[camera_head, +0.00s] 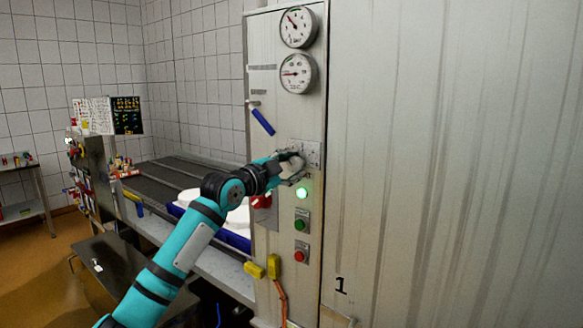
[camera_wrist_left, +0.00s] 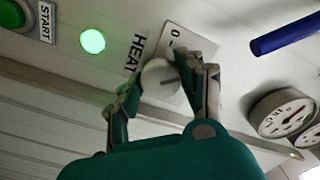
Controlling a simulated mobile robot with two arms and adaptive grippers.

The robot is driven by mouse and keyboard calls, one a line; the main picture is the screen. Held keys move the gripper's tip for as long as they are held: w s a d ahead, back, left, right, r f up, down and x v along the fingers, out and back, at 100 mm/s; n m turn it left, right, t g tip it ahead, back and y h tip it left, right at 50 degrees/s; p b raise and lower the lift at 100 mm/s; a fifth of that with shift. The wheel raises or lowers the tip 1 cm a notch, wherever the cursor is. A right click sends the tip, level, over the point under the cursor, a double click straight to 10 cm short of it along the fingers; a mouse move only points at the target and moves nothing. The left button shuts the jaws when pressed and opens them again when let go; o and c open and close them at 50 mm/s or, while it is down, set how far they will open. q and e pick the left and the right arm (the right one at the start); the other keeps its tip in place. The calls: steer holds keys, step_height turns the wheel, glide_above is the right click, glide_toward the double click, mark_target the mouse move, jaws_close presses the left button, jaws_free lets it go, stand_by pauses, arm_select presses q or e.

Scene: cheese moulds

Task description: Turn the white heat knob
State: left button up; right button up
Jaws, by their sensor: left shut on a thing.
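The white heat knob (camera_wrist_left: 160,77) is on the front of the metal control panel, on a plate marked HEAT (camera_wrist_left: 186,42). My left gripper (camera_wrist_left: 163,85) is shut on the knob, one finger on each side. In the head view my left gripper (camera_head: 291,167) reaches the panel from the left and partly covers the knob. My right gripper is in neither view.
A lit green lamp (camera_head: 302,193), a green button (camera_head: 301,224) and a red button (camera_head: 301,255) sit below the knob. A conveyor (camera_head: 185,172) runs left.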

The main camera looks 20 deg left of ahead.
arm_select(q)
steer(key=m+p, duration=0.1)
steer(key=m, duration=0.2)
steer(key=shift+r+m+p, duration=0.15)
steer(key=shift+m+p, duration=0.15)
steer(key=shift+p, duration=0.05)
steer(key=m+p, duration=0.2)
steer(key=m, duration=0.1)
steer(key=shift+m+p, duration=0.3)
steer(key=shift+m, duration=0.1)
steer(key=o, duration=1.1)
steer(key=shift+o, duration=0.2)
